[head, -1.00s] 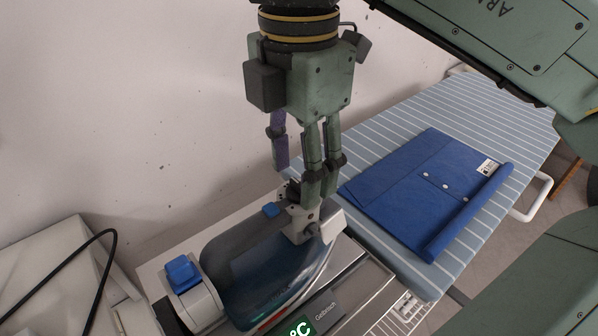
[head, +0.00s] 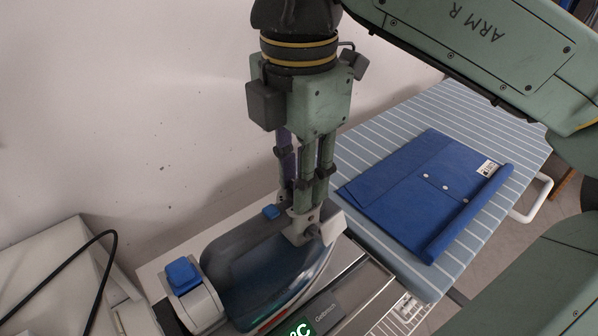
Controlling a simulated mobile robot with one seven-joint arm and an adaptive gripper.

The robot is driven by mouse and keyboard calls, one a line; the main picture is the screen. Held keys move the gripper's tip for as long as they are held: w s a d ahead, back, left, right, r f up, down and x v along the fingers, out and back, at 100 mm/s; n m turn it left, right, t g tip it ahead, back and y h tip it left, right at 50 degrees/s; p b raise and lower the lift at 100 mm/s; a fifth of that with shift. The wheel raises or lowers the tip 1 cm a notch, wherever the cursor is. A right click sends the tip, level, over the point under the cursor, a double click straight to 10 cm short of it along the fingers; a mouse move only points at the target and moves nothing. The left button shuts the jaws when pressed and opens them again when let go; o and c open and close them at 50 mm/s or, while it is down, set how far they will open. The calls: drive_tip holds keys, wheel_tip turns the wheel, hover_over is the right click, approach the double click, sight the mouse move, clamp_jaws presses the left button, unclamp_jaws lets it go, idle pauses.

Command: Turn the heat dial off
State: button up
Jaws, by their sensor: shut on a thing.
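A steam iron (head: 255,275) with a translucent blue body lies on its station in the lower middle of the head view. My gripper (head: 302,205) points down at the iron's far right end. Its fingers are closed on a part there, and they hide most of what is between them. I cannot make out the heat dial for certain; it may be hidden by the fingers. A larger blue knob-like part (head: 183,274) is on the white piece at the iron's near left end.
A green-lit °C display (head: 297,327) is on the station below the iron. A striped ironing board (head: 385,135) with a folded blue cloth item (head: 415,185) lies to the right. A white unit with a black cable (head: 103,270) stands at lower left, with a wall behind.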

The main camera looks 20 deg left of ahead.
clamp_jaws()
